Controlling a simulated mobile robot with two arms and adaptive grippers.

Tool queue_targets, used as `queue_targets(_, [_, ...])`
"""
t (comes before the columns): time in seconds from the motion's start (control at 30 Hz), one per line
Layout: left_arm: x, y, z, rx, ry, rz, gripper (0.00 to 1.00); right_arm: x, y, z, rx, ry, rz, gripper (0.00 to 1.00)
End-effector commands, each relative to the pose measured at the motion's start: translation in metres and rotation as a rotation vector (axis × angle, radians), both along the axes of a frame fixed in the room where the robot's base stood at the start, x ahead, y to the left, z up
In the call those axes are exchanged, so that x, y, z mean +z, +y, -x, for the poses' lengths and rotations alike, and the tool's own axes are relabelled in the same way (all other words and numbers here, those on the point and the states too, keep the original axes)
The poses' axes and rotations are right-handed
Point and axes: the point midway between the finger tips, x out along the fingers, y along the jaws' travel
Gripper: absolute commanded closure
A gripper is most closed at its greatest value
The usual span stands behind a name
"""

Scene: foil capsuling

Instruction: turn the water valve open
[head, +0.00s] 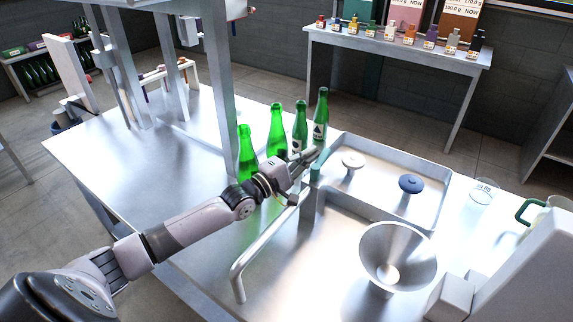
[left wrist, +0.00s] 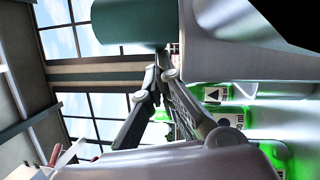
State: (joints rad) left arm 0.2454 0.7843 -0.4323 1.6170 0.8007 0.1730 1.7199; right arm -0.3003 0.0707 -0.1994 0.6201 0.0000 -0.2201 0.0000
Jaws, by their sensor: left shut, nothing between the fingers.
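The water valve shows as a small teal handle (head: 315,173) on the metal pipe (head: 262,243) that runs along the left side of the sink tray. In the left wrist view the teal handle (left wrist: 130,22) is large and close, at the top. My left gripper (head: 311,156) is at the handle, its fingers shut with nothing between them. In the left wrist view its fingertips (left wrist: 167,68) are close to the handle's end; I cannot tell whether they touch it. My right gripper is not in view.
Several green bottles (head: 277,130) stand just behind my left gripper. The metal tray (head: 385,204) holds a white disc (head: 353,160) and a blue disc (head: 411,184). A metal funnel (head: 402,250) stands in front. A metal post (head: 219,75) rises at left.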

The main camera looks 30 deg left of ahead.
Motion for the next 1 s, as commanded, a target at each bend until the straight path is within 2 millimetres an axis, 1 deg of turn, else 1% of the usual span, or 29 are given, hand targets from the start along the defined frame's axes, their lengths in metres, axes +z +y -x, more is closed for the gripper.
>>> queue_targets(0.4, [0.000,-0.003,-0.002,0.001,0.000,0.001,1.00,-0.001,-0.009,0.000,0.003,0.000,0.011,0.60])
queue_targets(0.73, [0.000,-0.002,0.000,0.001,0.000,0.000,1.00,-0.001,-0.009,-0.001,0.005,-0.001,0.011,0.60])
queue_targets(0.87, [-0.003,0.002,0.009,0.002,0.001,-0.001,1.00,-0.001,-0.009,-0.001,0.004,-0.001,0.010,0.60])
queue_targets(1.0, [-0.006,0.008,0.031,0.000,0.004,-0.003,1.00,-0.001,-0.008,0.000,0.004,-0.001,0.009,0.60])
